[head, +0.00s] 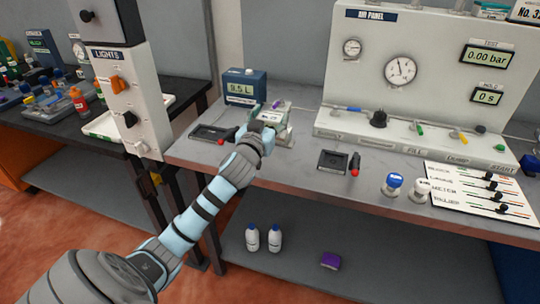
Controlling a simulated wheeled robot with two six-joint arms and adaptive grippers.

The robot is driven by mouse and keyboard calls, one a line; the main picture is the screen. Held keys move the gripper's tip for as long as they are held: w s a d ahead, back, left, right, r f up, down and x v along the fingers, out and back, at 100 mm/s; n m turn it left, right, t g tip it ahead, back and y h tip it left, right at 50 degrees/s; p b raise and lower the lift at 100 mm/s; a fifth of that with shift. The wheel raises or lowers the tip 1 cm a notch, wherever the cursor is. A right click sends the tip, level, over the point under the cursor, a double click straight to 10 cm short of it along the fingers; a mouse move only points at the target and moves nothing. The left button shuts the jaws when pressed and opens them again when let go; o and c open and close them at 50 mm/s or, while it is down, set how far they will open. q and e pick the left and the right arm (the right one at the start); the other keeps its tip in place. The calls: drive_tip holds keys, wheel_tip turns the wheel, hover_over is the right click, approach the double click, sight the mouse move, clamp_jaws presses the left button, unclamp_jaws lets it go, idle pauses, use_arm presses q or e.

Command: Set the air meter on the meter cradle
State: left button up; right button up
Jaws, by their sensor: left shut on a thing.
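My left gripper (262,127) reaches over the bench at the left and is shut on a small pale device, which appears to be the air meter (271,116). The gripper hides much of it. Under and beside it is a pale grey stand, which looks like the meter cradle (283,135). I cannot tell whether the meter touches the cradle or is just above it. My right gripper is out of view.
A blue box marked with litres (245,88) stands just behind the gripper. The white air panel (420,75) fills the back right. Black trays with red-tipped parts lie left (207,134) and right (333,161). Two round-capped pieces (394,184) stand near the front edge.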

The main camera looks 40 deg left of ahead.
use_arm(q)
wheel_tip(320, 180, down, 10)
drive_tip(key=b, duration=0.2)
drive_tip(key=shift+f+b, duration=0.15)
drive_tip(key=shift+b, duration=0.25)
drive_tip(key=o, duration=1.4)
drive_tip(key=shift+o, duration=0.2)
